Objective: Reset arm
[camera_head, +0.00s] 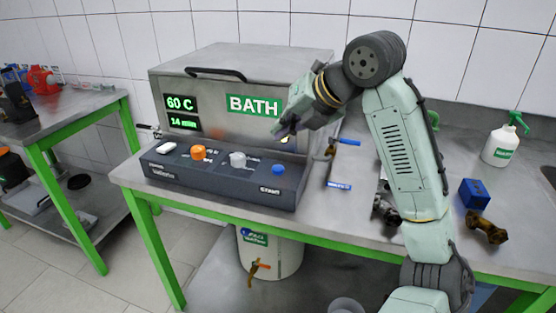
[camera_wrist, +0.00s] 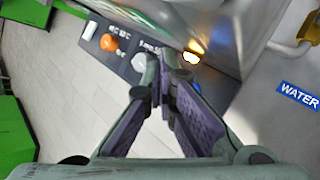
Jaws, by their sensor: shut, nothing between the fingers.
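My gripper (camera_head: 284,132) is at the end of my raised, bent arm, in front of the bath's steel face and above the right part of the control panel. In the wrist view my gripper (camera_wrist: 163,62) has its purple-padded fingers together at the tips, with nothing held. The bath (camera_head: 240,76) is a closed steel box with a black lid handle and green displays reading 60 C and 14 min. The dark control panel (camera_head: 221,181) has a white switch, an orange knob (camera_head: 198,152), a light knob (camera_head: 237,159) and a blue button (camera_head: 278,169).
A blue-handled valve (camera_head: 334,149) stands right of the bath. A blue block (camera_head: 475,193), a brass fitting (camera_head: 487,226) and a white spray bottle (camera_head: 500,145) are on the bench's right. A bucket (camera_head: 270,254) with a tap is under the bench. Another table (camera_head: 75,118) is at left.

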